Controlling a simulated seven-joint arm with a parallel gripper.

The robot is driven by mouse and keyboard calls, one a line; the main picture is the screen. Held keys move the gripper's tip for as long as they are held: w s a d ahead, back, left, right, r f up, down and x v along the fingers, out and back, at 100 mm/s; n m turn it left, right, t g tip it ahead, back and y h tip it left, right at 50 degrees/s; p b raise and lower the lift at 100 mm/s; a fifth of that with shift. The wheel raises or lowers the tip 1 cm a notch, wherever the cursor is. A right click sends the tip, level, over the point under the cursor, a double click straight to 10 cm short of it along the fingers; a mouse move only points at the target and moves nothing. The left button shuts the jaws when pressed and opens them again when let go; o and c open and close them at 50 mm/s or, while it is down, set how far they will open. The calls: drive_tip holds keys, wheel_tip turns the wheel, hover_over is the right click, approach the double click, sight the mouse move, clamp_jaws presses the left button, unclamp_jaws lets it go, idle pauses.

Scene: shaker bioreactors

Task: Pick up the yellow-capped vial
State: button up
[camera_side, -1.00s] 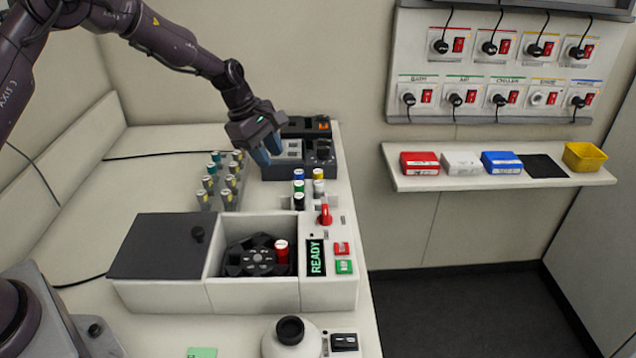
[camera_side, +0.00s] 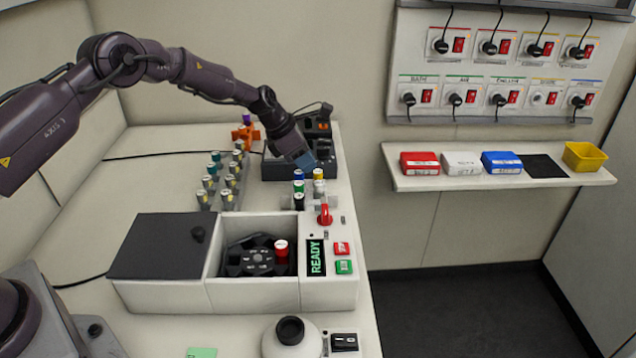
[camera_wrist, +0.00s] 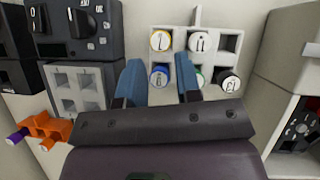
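The yellow-capped vial (camera_side: 318,173) stands in the far right corner of a small rack, beside a blue-capped vial (camera_side: 298,174). In the wrist view the yellow-capped vial (camera_wrist: 161,41) is in the upper row, and the blue-capped vial (camera_wrist: 160,77) shows between my fingers. My gripper (camera_side: 306,161) is above and just behind the rack's far end. It also shows in the wrist view (camera_wrist: 160,66), with its blue fingers apart and nothing visibly held. The lower parts of the vials are hidden by the rack (camera_wrist: 236,42).
White-capped (camera_wrist: 200,41), green-capped (camera_wrist: 197,77) and black-capped (camera_wrist: 229,81) vials share the rack. A dark control device (camera_side: 285,168) stands behind. A second rack of vials (camera_side: 226,198) is left. An orange holder (camera_wrist: 45,128) bears a purple-capped item. The open-topped bioreactor box (camera_side: 250,292) lies in front.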

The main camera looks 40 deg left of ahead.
sight(317, 171)
drive_tip(key=shift+x, duration=2.65)
drive_tip(key=shift+w+d+r, duration=0.15)
drive_tip(key=c, duration=0.4)
